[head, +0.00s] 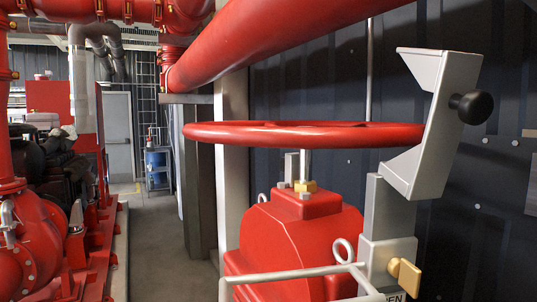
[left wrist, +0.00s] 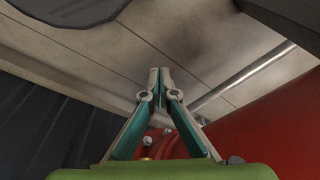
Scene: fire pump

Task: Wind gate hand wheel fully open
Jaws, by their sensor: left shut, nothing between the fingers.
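The red hand wheel (head: 280,133) shows nearly edge-on in the head view, lying level above a red valve body (head: 300,240). A grey angled bracket (head: 438,125) with a black knob (head: 472,107) stands at the right end of the wheel, overlapping its rim in the picture; I cannot tell whether they touch. My left gripper (left wrist: 159,71) shows only in the left wrist view, its fingertips together and empty. The wheel is not clearly seen there, so I cannot tell their distance. My right gripper is in neither view.
A thick red pipe (head: 270,42) slants above the wheel. A grey post (head: 232,165) stands behind it, and a dark corrugated wall (head: 495,220) is at right. A grey rail (head: 290,272) crosses in front of the valve. Red pump equipment (head: 40,240) lines the left; the floor aisle (head: 165,250) between is clear.

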